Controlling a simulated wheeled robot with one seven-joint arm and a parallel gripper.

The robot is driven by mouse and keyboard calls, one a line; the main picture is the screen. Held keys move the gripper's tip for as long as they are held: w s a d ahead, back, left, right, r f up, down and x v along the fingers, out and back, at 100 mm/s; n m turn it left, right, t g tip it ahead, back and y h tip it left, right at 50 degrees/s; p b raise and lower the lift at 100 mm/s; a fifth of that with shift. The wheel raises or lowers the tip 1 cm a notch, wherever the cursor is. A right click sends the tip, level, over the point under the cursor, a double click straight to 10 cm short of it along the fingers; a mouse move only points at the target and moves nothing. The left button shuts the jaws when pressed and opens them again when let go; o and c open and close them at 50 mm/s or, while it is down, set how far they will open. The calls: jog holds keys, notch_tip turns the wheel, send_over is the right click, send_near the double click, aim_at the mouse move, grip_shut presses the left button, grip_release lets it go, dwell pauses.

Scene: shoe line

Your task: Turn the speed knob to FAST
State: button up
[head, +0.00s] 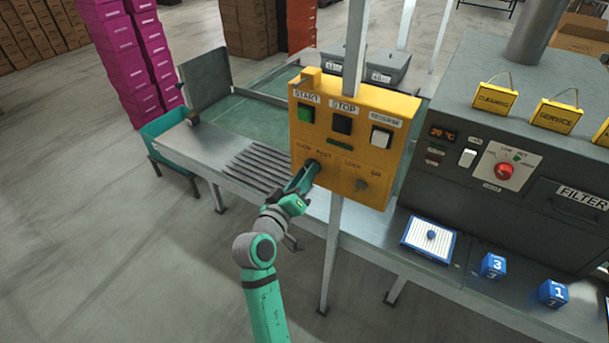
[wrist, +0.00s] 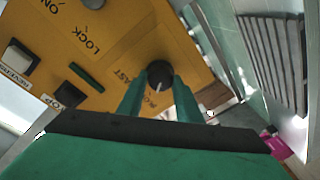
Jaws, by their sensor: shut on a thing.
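The yellow control panel (head: 345,120) stands on a post beside the conveyor. Its dark round speed knob (wrist: 159,70) is below the SLOW and FAST labels, at the panel's lower left in the head view. My green gripper (head: 310,172) reaches it from below and mostly hides it there. In the wrist view my gripper (wrist: 160,84) has one finger on each side of the knob and is shut on it. A pale pointer mark on the knob seems to point toward the SLOW label (wrist: 151,100), rather than the FAST label (wrist: 125,76).
A second knob (head: 361,184), by LOCK and ON, is right of my gripper. Green START (head: 305,112), black STOP (head: 341,123) and a white button (head: 381,137) are above. The grey machine (head: 460,190) with a red knob (head: 505,171) stands right. Open floor lies left.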

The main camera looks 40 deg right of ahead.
jog(key=shift+f+m, duration=0.1)
jog(key=shift+m, duration=0.2)
jog(key=m, duration=0.7)
jog(key=m+h, duration=0.1)
jog(key=m, duration=0.5)
jog(key=shift+f+m+g+h, duration=0.2)
jog(key=shift+m+g+h, duration=0.1)
jog(key=shift+m, duration=0.4)
jog(key=o, duration=1)
jog(key=shift+o, duration=0.2)
